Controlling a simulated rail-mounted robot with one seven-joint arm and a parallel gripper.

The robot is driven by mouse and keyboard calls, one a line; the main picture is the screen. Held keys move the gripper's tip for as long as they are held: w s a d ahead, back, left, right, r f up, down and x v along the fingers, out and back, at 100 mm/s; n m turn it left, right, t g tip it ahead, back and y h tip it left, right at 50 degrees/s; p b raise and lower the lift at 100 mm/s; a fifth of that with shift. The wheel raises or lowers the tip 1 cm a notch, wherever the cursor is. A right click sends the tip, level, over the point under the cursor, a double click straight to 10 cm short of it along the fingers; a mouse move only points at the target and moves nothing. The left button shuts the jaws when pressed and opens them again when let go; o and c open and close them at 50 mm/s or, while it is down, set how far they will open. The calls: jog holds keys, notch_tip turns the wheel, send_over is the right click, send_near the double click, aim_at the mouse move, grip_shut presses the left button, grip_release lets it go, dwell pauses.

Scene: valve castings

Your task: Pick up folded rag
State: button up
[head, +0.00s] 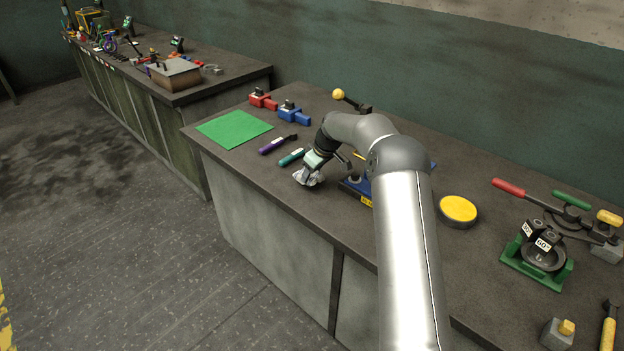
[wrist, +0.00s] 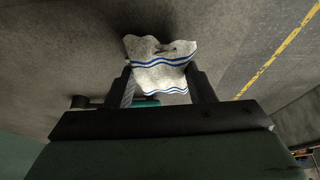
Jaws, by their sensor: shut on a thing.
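The folded rag (wrist: 158,60) is white-grey cloth with blue stripes. In the wrist view it sits between the two dark fingers of my gripper (wrist: 162,85), which are shut on it. In the head view the rag (head: 308,177) is a crumpled pale bundle under my gripper (head: 312,170), close to the bench's front edge. The arm and gripper hide part of it. I cannot tell from these views whether the rag touches the bench top.
A teal-handled tool (head: 292,157) and a purple-handled tool (head: 277,144) lie to the left. A blue fixture (head: 355,188) stands close on the right, partly behind my arm. A green mat (head: 234,128) lies farther left. A yellow-topped round item (head: 458,209) is right of my arm.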

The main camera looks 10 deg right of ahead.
jog(key=s+d+r+b, duration=0.1)
jog(key=s+r+b, duration=0.3)
jog(key=s+r, duration=0.6)
jog(key=s, duration=0.4)
jog(key=shift+d+b, duration=0.2)
jog(key=shift+b, duration=0.1)
jog(key=shift+r, duration=0.1)
jog(key=shift+o, duration=0.8)
jog(key=shift+a, duration=0.1)
jog(key=shift+c, duration=0.4)
